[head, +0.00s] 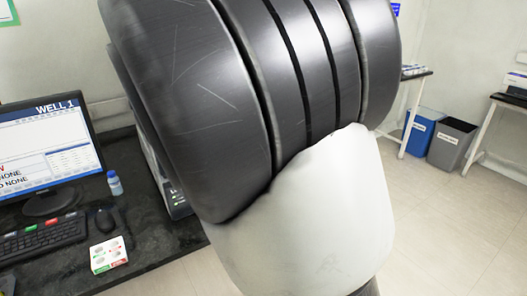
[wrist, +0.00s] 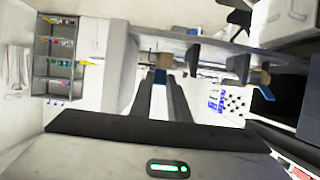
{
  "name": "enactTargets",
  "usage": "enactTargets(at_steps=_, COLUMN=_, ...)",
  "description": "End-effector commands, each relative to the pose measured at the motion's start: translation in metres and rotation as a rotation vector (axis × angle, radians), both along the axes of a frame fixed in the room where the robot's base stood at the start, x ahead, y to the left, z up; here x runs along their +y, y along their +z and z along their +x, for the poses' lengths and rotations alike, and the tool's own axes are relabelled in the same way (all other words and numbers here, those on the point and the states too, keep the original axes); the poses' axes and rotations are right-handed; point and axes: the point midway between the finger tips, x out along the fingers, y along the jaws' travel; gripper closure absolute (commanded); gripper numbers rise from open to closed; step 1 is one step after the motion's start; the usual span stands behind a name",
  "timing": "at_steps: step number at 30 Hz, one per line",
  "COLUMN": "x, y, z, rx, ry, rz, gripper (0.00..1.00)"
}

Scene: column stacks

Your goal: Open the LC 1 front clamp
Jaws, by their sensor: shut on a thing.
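In the wrist view the two dark fingers of my gripper (wrist: 160,88) reach forward and are shut on a narrow blue lever (wrist: 160,76). The lever sits below a tan block (wrist: 147,58) on a pale horizontal bar; I take it for a clamp handle. A second blue lever (wrist: 263,79) hangs at a dark block on the right, apart from my gripper. No label is readable, so I cannot tell which clamp is LC 1 front. In the head view my arm covers the middle and hides my gripper and the clamps.
A grey shelf rack (wrist: 55,60) with coloured items is at the wrist view's left. In the head view, a monitor (head: 48,145), keyboard (head: 42,238), small bottle (head: 115,184) and red-and-white box (head: 109,254) stand on the dark desk. Blue (head: 422,130) and grey (head: 451,143) bins stand right; floor before them is clear.

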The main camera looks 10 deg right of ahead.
Motion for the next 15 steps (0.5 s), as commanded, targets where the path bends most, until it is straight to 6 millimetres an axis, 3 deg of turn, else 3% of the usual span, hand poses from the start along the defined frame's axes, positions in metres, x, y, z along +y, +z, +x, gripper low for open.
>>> enactTargets(at_steps=14, x=0.0004, y=-0.0013, z=-0.0005, rx=-0.001, ry=0.0, rz=-0.011, gripper=1.0)
enactTargets(at_steps=15, x=0.0004, y=-0.0013, z=-0.0005, rx=-0.001, ry=0.0, rz=-0.011, gripper=0.79)
